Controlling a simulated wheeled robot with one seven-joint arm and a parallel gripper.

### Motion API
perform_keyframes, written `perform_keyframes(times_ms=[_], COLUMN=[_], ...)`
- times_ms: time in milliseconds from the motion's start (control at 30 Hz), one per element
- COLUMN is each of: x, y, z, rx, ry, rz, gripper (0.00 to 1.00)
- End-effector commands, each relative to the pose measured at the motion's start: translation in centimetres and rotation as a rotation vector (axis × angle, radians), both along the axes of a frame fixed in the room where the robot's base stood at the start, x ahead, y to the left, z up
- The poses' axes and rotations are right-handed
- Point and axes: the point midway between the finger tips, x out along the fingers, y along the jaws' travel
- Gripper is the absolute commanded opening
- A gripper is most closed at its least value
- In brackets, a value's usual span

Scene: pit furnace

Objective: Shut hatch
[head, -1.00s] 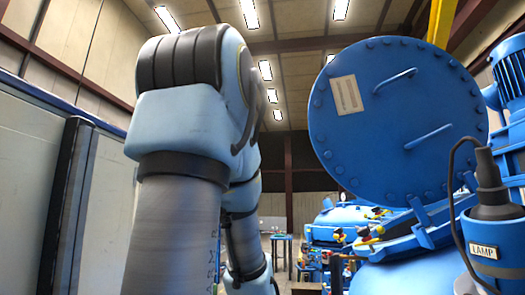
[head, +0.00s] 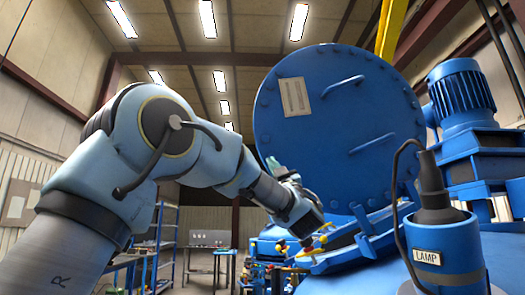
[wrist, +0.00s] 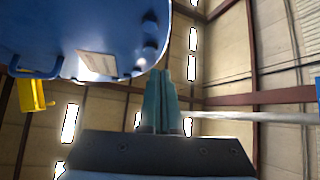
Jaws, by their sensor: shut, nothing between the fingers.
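The hatch (head: 338,120) is a big round blue lid with bolts around its rim, two bar handles and a pale label plate. It stands raised, nearly upright, above the blue vessel (head: 345,268). My gripper (head: 272,162) is at the lower left edge of the hatch, its teal fingers pointing up. In the wrist view the hatch (wrist: 75,30) fills the upper left, and my gripper (wrist: 160,75) shows its fingers together and empty beside the rim. I cannot tell whether they touch the rim.
A blue lamp housing (head: 447,255) with a black cable stands at the front right. A blue motor (head: 460,95) is behind it. Shelving (head: 165,240) and a bench (head: 210,250) are at the back left.

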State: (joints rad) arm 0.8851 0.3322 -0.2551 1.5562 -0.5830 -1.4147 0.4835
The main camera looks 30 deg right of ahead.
Motion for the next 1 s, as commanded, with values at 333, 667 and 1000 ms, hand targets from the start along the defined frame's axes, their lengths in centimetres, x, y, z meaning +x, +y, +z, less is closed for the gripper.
perform_keyframes(times_ms=[333,667,1000], x=[-0.3,4.5,8.3], y=[0.4,0.3,-1.3], z=[3.5,8.4,9.1], rx=[-0.090,-0.088,-0.085], ry=[-0.027,-0.027,-0.026], rz=[0.040,0.039,0.035], gripper=[0.00,0.00,0.00])
